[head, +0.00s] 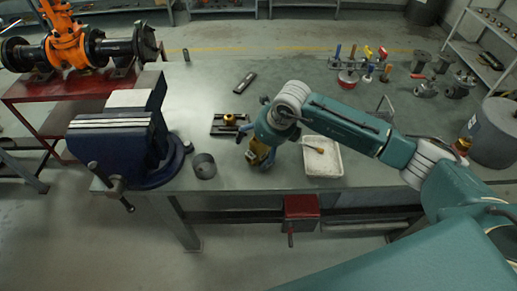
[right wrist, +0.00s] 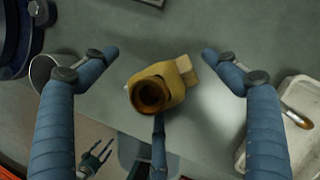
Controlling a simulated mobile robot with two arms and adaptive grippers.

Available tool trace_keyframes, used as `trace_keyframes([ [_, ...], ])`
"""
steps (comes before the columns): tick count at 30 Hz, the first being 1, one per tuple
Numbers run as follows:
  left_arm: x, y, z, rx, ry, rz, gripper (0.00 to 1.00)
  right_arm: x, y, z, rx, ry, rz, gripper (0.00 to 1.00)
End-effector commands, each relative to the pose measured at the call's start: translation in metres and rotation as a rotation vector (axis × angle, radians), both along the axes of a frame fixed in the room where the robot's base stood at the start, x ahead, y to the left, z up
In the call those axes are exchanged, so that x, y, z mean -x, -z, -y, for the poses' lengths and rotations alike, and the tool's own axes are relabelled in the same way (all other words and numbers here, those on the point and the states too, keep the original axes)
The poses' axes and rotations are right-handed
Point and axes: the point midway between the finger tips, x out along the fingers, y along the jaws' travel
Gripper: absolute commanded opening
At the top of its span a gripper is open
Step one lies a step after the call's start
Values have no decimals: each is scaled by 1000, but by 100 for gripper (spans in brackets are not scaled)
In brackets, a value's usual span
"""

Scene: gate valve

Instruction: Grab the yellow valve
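The yellow valve (right wrist: 160,88) has a round open port facing the wrist camera. In the right wrist view it sits between the fingers of my right gripper (right wrist: 168,57), which are spread, with clear gaps on both sides. A dark blue bar (right wrist: 158,145) extends below the valve; I cannot tell whether it is a third finger or part of the valve. In the head view the yellow valve (head: 259,153) is partly hidden under my right gripper (head: 252,148), near the bench's front edge. My left gripper is not seen in the head view.
A white tray (head: 325,168) stands just right of the gripper. A grey cup (head: 204,166) and blue vise (head: 118,148) are to the left. A dark plate with a brass part (head: 229,119) lies behind. The bench's back middle is mostly clear.

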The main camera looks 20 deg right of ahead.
Motion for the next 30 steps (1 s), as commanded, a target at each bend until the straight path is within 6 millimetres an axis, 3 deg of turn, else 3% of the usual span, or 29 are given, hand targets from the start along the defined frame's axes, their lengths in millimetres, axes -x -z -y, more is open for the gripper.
trace_keyframes([
  [1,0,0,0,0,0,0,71,0,0,0,0,0,0,74],
  [12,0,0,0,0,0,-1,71,1,1,0,-1,0,-3,3],
  [24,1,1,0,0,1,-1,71,0,0,0,-2,0,-1,2],
  [30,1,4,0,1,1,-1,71,-1,-15,0,-3,1,3,2],
])
